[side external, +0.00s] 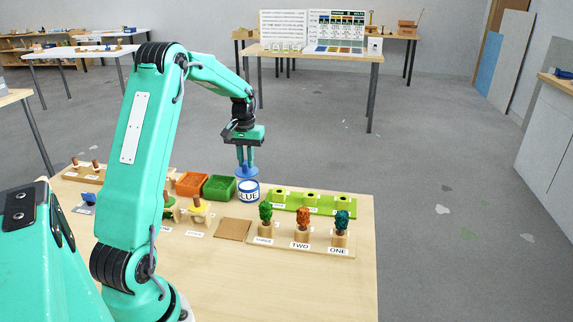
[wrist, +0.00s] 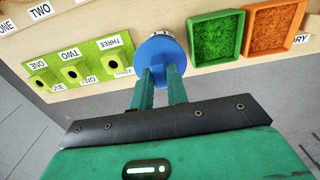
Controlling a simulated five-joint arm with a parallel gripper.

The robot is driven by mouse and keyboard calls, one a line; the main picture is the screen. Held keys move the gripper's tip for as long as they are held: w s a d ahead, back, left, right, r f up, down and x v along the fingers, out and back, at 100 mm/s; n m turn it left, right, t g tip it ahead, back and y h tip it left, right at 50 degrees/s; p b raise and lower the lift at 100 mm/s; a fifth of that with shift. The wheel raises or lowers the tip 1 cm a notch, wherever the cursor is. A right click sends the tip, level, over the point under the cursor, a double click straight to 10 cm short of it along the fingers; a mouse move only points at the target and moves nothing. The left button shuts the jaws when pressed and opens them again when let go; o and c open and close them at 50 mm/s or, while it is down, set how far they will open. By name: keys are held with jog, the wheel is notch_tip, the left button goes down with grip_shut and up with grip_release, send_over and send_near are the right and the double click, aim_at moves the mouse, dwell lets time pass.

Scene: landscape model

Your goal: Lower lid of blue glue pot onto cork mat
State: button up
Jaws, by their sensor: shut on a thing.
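The blue lid (side external: 246,171) is held in my gripper (side external: 246,163), just above the blue-labelled white glue pot (side external: 248,191). In the wrist view the round blue lid (wrist: 160,56) is between the fingertips of my gripper (wrist: 162,72) and covers most of the pot (wrist: 153,36). A thin gap between lid and pot seems to show in the side view, though it is small. The square brown cork mat (side external: 233,229) lies bare on the table, in front of the pot and left of the labelled tree stand. The mat is not seen in the wrist view.
Orange (side external: 191,183) and green (side external: 219,187) trays stand left of the pot. A green strip with several sockets (side external: 312,202) lies to its right. A wooden stand (side external: 300,239) with three model trees is right of the mat. The front table area is clear.

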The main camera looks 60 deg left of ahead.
jog(key=s+d+f, duration=0.4)
jog(key=s+d, duration=0.6)
jog(key=shift+s+d, duration=0.3)
jog(key=shift+s, duration=0.05)
jog(key=shift+f, duration=0.2)
jog(key=shift+f, duration=2.55)
jog(key=shift+f, duration=0.1)
jog(key=o, duration=0.8)
jog(key=shift+o, duration=0.2)
